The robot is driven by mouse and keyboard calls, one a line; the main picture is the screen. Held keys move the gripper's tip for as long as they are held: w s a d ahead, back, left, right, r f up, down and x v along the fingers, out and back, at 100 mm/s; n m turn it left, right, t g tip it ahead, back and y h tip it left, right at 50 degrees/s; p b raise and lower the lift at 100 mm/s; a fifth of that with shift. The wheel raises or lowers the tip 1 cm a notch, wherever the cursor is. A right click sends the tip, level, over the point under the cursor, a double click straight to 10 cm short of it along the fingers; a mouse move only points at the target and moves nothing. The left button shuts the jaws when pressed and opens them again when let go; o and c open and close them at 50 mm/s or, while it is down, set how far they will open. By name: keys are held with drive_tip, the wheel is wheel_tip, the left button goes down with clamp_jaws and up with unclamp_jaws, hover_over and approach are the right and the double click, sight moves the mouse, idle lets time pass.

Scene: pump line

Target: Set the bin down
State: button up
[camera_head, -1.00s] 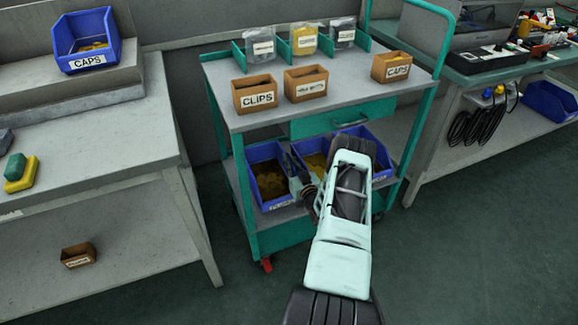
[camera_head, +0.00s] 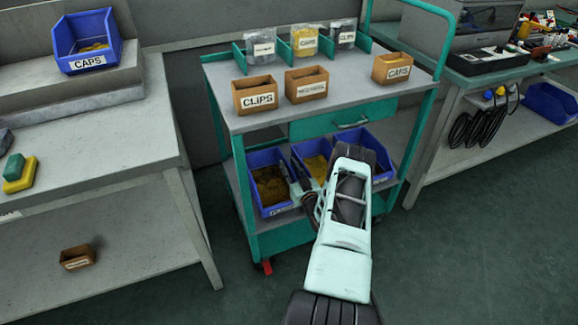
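A blue bin (camera_head: 253,190) with brownish contents is at the left of the cart's lower shelf (camera_head: 245,226), close to its front edge. My gripper (camera_head: 303,188) is at this bin's right rim and appears closed on it. The fingertips are small and partly covered by my own wrist. Whether the bin's base touches the shelf I cannot tell. Its front label is partly hidden.
A second blue bin (camera_head: 303,151) with yellow contents and a third blue bin (camera_head: 379,150) stand to the right, partly behind my arm. The upper shelf (camera_head: 225,85) holds small labelled boxes. A bench (camera_head: 90,150) stands at left.

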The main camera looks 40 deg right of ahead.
drive_tip(key=p+v, duration=0.2)
drive_tip(key=v, duration=1)
drive_tip(key=shift+f, duration=0.1)
drive_tip(key=shift+w+d, duration=0.1)
drive_tip(key=shift+d, duration=0.05)
